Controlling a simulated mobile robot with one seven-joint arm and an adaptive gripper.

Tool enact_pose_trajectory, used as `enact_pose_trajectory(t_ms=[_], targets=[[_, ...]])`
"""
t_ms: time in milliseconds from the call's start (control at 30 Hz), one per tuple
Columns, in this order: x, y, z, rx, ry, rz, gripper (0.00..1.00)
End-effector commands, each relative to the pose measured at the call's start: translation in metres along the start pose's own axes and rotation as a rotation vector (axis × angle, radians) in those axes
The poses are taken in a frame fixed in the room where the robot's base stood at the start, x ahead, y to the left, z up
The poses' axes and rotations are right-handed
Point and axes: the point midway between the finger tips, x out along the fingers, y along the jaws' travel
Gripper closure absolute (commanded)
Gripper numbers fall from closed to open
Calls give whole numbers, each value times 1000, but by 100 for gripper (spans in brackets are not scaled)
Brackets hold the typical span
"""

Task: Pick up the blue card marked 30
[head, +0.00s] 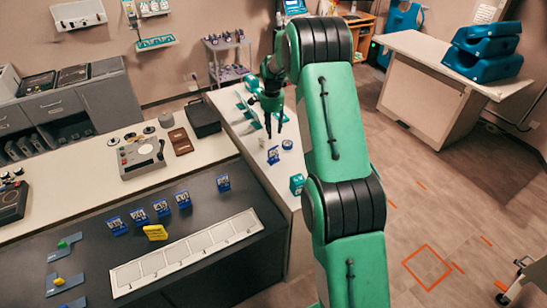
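Several small blue cards with white markings stand on the dark counter, including one in the row (161,208) and one apart to the right (223,183). Another blue card (273,155) stands on the white side table. The markings are too small to read, so I cannot tell which card is the 30. My gripper (274,134) points down over the white side table, above and behind that table's blue card. Its two fingers are apart with nothing visible between them.
A yellow piece (155,233) and a long white slotted strip (186,252) lie in front of the card row. A round blue item (287,145) and a teal box (297,184) are on the white side table (222,148). A grey device (141,157) stands behind the dark counter.

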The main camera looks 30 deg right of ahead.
Motion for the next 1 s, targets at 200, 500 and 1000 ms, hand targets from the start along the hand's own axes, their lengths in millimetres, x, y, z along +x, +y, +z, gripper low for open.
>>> enact_pose_trajectory(t_ms=[200, 500, 1000], targets=[[26, -4, -16, 51, -9, 15, 61], [30, -5, -18, 60, -10, 17, 61], [62, -4, -17, 59, -11, 19, 61]])
